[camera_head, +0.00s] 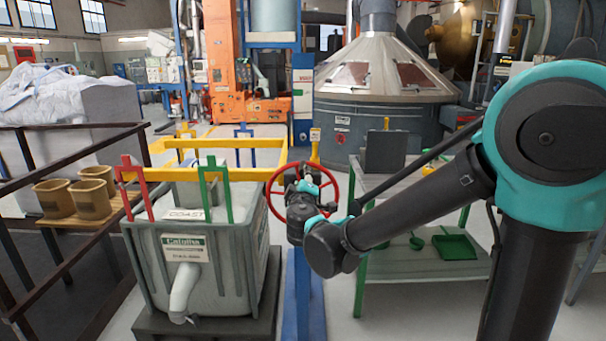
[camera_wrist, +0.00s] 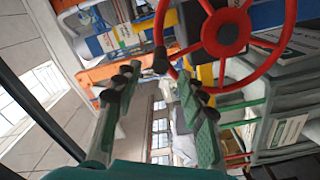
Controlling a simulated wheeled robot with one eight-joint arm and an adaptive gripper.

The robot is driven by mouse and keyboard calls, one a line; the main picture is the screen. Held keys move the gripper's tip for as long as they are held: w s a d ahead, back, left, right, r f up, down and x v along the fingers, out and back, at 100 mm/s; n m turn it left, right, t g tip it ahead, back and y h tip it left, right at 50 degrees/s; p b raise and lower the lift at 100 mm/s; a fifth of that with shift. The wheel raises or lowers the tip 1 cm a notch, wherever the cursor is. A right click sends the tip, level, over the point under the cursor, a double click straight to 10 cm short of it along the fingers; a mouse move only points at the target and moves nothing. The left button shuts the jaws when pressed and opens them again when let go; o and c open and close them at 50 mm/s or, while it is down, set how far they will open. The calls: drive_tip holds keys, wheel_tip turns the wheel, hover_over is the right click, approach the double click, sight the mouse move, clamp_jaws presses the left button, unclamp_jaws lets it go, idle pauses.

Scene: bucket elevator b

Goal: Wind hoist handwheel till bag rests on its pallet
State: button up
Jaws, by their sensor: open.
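The red handwheel (camera_head: 268,190) stands on a blue post (camera_head: 304,290) in the middle of the head view. In the wrist view its red rim and hub (camera_wrist: 226,32) fill the upper right, with a dark knob (camera_wrist: 160,62) on the rim. My gripper (camera_wrist: 160,82) is open and empty, its fingers spread just below the knob, apart from it as far as I can tell. In the head view my wrist hides part of the wheel. The grey bag (camera_head: 235,245), with a white spout, hangs by red and green loops above a dark pallet (camera_head: 205,326); any gap is unclear.
A yellow frame (camera_head: 240,174) stands behind the bag. A brown railing (camera_head: 85,135) and brown buckets (camera_head: 92,199) are at left. A grey bench with a green dustpan (camera_head: 454,247) is at right, below my arm.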

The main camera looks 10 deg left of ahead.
drive_tip(key=shift+v, duration=1.7)
drive_tip(key=shift+d, duration=0.1)
drive_tip(key=d+f+m+g+h, duration=0.2)
drive_tip(key=d+f+m, duration=0.15)
drive_tip(key=d, duration=0.65)
drive_tip(key=d+f+m+g+h, duration=0.25)
drive_tip(key=d+f, duration=0.25)
drive_tip(key=d, duration=0.5)
drive_tip(key=d+f+m+g+h, duration=0.25)
drive_tip(key=d+f, duration=0.25)
drive_tip(key=d, duration=0.4)
drive_tip(key=s+d+f+m+g+y, duration=0.1)
drive_tip(key=s+d+f+m+g, duration=0.2)
drive_tip(key=s+f, duration=0.3)
drive_tip(key=s+d+f+m+g+y, duration=0.2)
drive_tip(key=s+d+f, duration=0.4)
drive_tip(key=s, duration=0.6)
drive_tip(key=shift+s+f+m+g, duration=0.25)
drive_tip(key=shift+f+m+g, duration=0.3)
drive_tip(key=shift+m+g, duration=0.25)
drive_tip(key=shift+c, duration=0.2)
